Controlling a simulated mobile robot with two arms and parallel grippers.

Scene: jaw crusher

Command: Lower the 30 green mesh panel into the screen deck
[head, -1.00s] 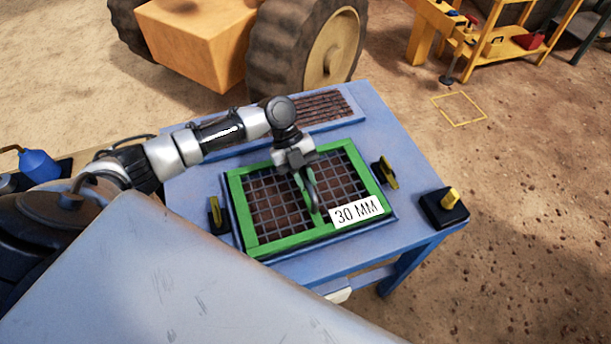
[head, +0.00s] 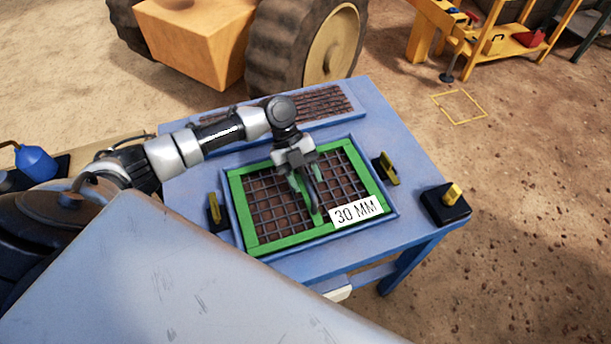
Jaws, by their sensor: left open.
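The green mesh panel (head: 272,241) with the white "30 MM" label (head: 357,212) lies flat inside the raised blue rim of the screen deck (head: 391,203). Its green frame sits within the rim on all visible sides. My left gripper (head: 305,192) points down over the panel's green middle bar, its two fingers apart on either side of it. The gripper hides part of the bar and the mesh, so contact with the bar cannot be told. My right gripper is not in view.
Yellow-handled clamps stand left (head: 215,211) and right (head: 386,168) of the deck. A black block with a yellow knob (head: 446,203) sits at the table's right corner. A brown grate (head: 325,103) lies behind. A wheeled machine (head: 310,50) stands beyond the table.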

